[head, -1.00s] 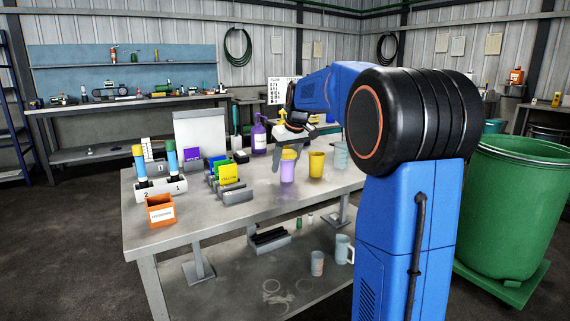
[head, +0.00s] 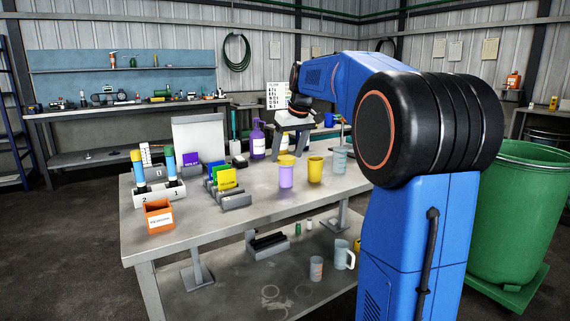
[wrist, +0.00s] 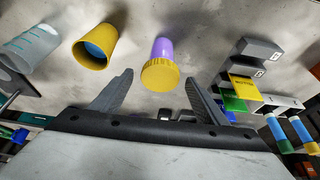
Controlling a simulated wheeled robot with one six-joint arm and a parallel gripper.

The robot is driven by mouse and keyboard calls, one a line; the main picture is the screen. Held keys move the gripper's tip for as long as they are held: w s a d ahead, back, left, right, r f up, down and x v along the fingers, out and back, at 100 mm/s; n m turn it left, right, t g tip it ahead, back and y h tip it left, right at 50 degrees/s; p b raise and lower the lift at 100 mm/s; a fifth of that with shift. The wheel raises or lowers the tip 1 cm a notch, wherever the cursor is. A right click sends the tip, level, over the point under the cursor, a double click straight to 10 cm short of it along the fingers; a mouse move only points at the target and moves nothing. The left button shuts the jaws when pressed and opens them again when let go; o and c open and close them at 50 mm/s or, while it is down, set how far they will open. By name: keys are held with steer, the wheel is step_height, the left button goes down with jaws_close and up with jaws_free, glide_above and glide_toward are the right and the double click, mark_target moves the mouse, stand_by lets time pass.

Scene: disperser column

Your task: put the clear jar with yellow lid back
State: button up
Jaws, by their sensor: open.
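The jar with the yellow lid (head: 286,174) stands upright on the grey table. Its lid is yellow and its body looks pale purple, not colourless. In the wrist view the jar (wrist: 161,62) is just beyond the gap between my fingers, lid towards me. My gripper (head: 290,152) is open and empty, behind and above the jar in the head view. Its two spread grey fingers also show in the wrist view (wrist: 160,95). The jar looks apart from both fingers.
A yellow cup (head: 315,169) and a clear graduated beaker (head: 340,158) stand to the jar's right. A rack with coloured cards (head: 236,200) is to its left, and a purple bottle (head: 258,140) is behind. An orange bin (head: 159,215) sits at the front left. The front middle tabletop is clear.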

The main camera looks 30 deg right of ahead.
steer(key=v, duration=0.4)
steer(key=shift+s+r, duration=0.15)
steer(key=shift+r, duration=0.25)
steer(key=s+a+f, duration=0.4)
steer(key=s+a, duration=0.2)
steer(key=s, duration=0.3)
steer(key=s+a+f, duration=0.5)
steer(key=s+a, duration=0.2)
steer(key=s, duration=0.1)
steer(key=s+a+f, duration=0.2)
steer(key=s+f, duration=0.7)
steer(key=s, duration=0.1)
steer(key=s+a+f, duration=0.3)
steer(key=s+f, duration=0.5)
steer(key=s, duration=0.1)
steer(key=shift+s+a+f, duration=0.35)
